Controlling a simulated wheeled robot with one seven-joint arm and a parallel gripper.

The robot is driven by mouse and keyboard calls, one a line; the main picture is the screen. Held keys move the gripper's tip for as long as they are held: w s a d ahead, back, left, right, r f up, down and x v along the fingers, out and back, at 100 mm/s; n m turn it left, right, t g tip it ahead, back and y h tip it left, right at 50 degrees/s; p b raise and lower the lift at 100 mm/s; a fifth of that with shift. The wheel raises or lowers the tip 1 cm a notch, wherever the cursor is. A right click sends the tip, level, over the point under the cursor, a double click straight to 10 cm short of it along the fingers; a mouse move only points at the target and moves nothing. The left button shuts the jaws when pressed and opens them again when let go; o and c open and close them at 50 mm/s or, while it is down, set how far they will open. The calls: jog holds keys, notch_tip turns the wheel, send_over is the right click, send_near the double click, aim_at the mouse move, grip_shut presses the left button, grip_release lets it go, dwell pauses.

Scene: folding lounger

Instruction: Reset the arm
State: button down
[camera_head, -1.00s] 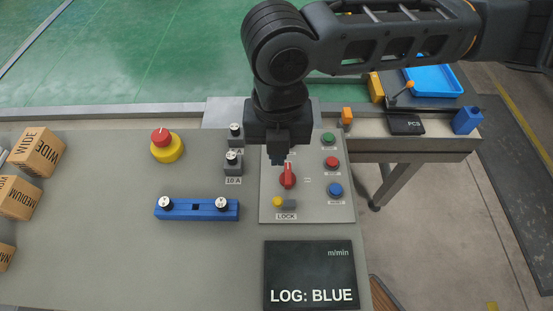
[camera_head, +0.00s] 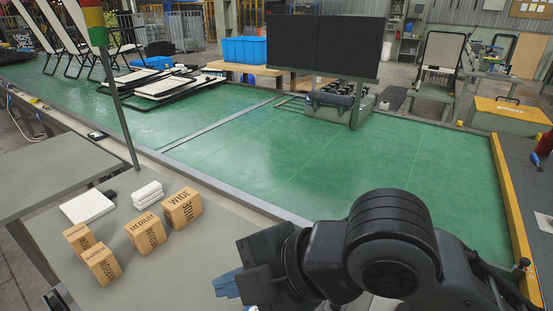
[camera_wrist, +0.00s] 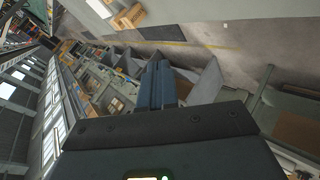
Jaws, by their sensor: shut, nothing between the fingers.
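My arm reaches in from the lower right of the head view, folded at a large dark joint. My gripper (camera_head: 227,284) is at the lower middle, its blue fingers pointing left above the grey bench. In the wrist view the two blue fingers (camera_wrist: 158,88) lie side by side, closed together, with nothing visible between them. The gripper is clear of the wooden blocks to its left.
Several wooden blocks, among them the WIDE block (camera_head: 181,208) and the MEDIUM block (camera_head: 146,233), stand on the grey bench. A signal pole (camera_head: 118,105) rises behind them.

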jog(key=w+a+r+m+t+y, duration=0.2)
jog(key=a+r+m+t+y, duration=0.25)
jog(key=r+m+t, duration=0.4)
jog(key=s+d+f+m+t+h, duration=0.3)
jog(key=s+d+f+m+h, duration=0.35)
jog(key=d+m, duration=0.25)
jog(key=s+d+f+m+t+h, duration=0.2)
jog(key=s+d+f+m+h, duration=0.3)
jog(key=d+f+m, duration=0.3)
jog(key=s+d+f+g+h+b, duration=0.1)
jog(key=s+d+f+h, duration=0.1)
jog(key=s+d, duration=1.2)
jog(key=s, duration=0.4)
jog(key=shift+s+d+f+g+h, duration=0.2)
jog(key=shift+d+f+g+h, duration=0.05)
jog(key=shift+g+h, duration=0.1)
jog(key=c, duration=1.8)
grip_release()
